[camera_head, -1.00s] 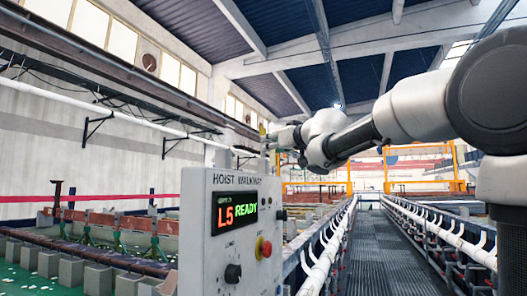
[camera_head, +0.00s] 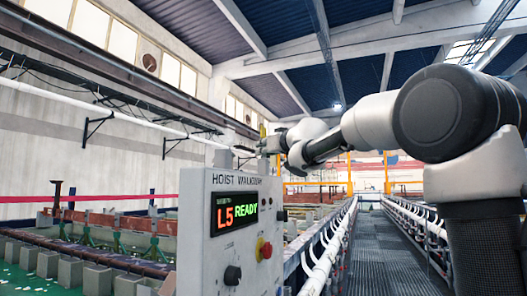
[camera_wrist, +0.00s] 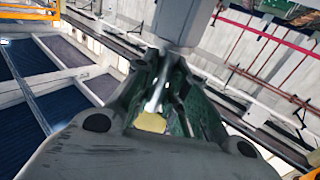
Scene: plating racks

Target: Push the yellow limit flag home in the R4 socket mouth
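In the wrist view the dark finger linkages (camera_wrist: 165,60) come near each other at a grey block (camera_wrist: 185,20). A silver rod (camera_wrist: 157,92) and a yellow patch (camera_wrist: 150,122) show between the linkages.
A grey console (camera_head: 225,225) marked HOIST WALKWAY shows L5 READY and carries a red button (camera_head: 266,250) and a black knob (camera_head: 232,275). A walkway (camera_head: 368,255) between white-railed lines runs back on the right. Tank racks (camera_head: 90,240) stand at the left.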

